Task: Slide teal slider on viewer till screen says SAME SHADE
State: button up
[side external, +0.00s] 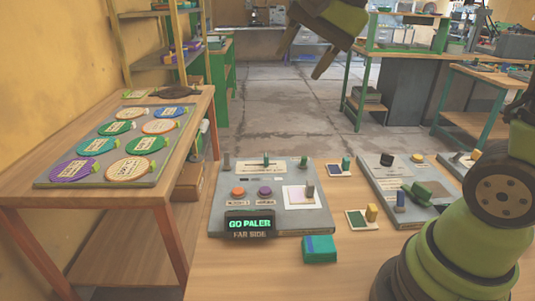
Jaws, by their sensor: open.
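The viewer is a grey panel (220,208) on the table. Its screen (249,224) reads GO PALER in green letters, with FAR SIDE on the label beneath. A small teal-green upright knob (265,158), which looks like the teal slider, stands at the panel's back edge by a pale label strip. My gripper (303,60) is open and empty, high above and behind the panel, well apart from the knob.
A teal block (319,249) lies in front. Another grey panel (381,184) stands at right. A side table (190,120) holds a board of coloured discs.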

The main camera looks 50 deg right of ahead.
jog(key=w+d+f+m, duration=0.3)
jog(key=w+d+m, duration=0.1)
jog(key=w, duration=0.3)
jog(key=m+g+y, duration=0.1)
jog(key=m+g, duration=0.1)
jog(key=m, duration=0.8)
send_over(267, 155)
jog(key=s+d, duration=0.3)
notch_tip(267, 155, down, 19)
jog(key=x, duration=0.9)
jog(key=shift+w+a+r, duration=0.15)
jog(key=shift+a, duration=0.2)
